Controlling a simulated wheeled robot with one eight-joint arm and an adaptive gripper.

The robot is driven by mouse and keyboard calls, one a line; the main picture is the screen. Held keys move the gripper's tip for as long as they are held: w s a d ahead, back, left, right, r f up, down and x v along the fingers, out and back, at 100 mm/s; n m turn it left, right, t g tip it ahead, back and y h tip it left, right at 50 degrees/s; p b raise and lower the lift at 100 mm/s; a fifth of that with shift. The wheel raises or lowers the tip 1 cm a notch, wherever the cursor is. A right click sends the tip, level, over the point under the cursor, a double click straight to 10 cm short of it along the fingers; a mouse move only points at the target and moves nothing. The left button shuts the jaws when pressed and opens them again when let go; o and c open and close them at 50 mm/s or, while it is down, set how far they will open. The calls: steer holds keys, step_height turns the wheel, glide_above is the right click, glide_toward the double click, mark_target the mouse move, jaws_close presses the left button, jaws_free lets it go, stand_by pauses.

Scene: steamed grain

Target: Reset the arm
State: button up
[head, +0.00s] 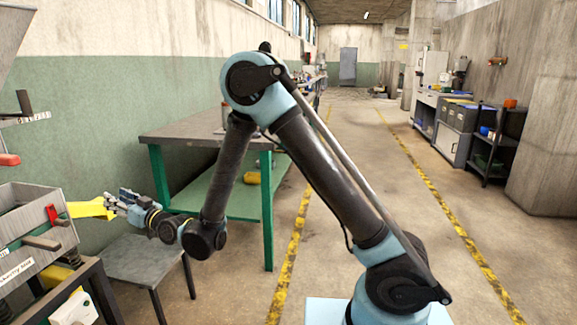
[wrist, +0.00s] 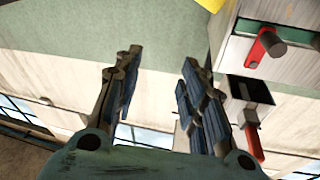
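My arm stretches left across the head view, from its base at the lower right up to a high elbow and down to the wrist. My gripper (head: 118,203) is at the lower left, in front of the green and white wall, beside a grey machine (head: 35,222) with a red lever (head: 52,214). In the wrist view my gripper (wrist: 163,62) has its two blue-grey fingers apart with nothing between them. A yellow part (head: 88,209) shows just left of the gripper; I cannot tell whether they touch.
A workbench (head: 185,128) with green legs stands behind the arm, and a low grey table (head: 148,262) is below the gripper. Cabinets (head: 455,125) and a dark shelf (head: 497,150) line the right side. The aisle between the yellow floor lines is clear.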

steer(key=w+d+r+m+t+h, duration=0.1)
steer(key=w+d+r+h, duration=0.2)
steer(key=w+d, duration=0.6)
steer(key=w+d+r+m+t+h, duration=0.1)
steer(key=w+d+r+h, duration=0.15)
steer(key=w+d, duration=0.6)
steer(key=w+d+m+h, duration=0.2)
steer(key=w+d+h, duration=0.1)
steer(key=d, duration=0.9)
steer(key=w+d+m+h, duration=0.1)
steer(key=w+d+h, duration=0.2)
steer(key=d, duration=0.9)
steer(key=s+d+f+m+g+h, duration=0.15)
steer(key=s+d, duration=0.25)
steer(key=d, duration=0.7)
steer(key=s+d+f+m+h, duration=0.2)
steer(key=s+d+f+h, duration=0.1)
steer(key=d, duration=0.9)
steer(key=s+d+f+m+g+h, duration=0.1)
steer(key=s+d+f, duration=0.3)
steer(key=s+d, duration=0.4)
steer(key=s+d+f+m+g+h, duration=0.2)
steer(key=s+d+f+m+g, duration=0.1)
steer(key=s+d, duration=0.5)
steer(key=s+f, duration=0.1)
steer(key=s, duration=0.2)
steer(key=shift+s, duration=0.25)
steer(key=shift+f, duration=0.1)
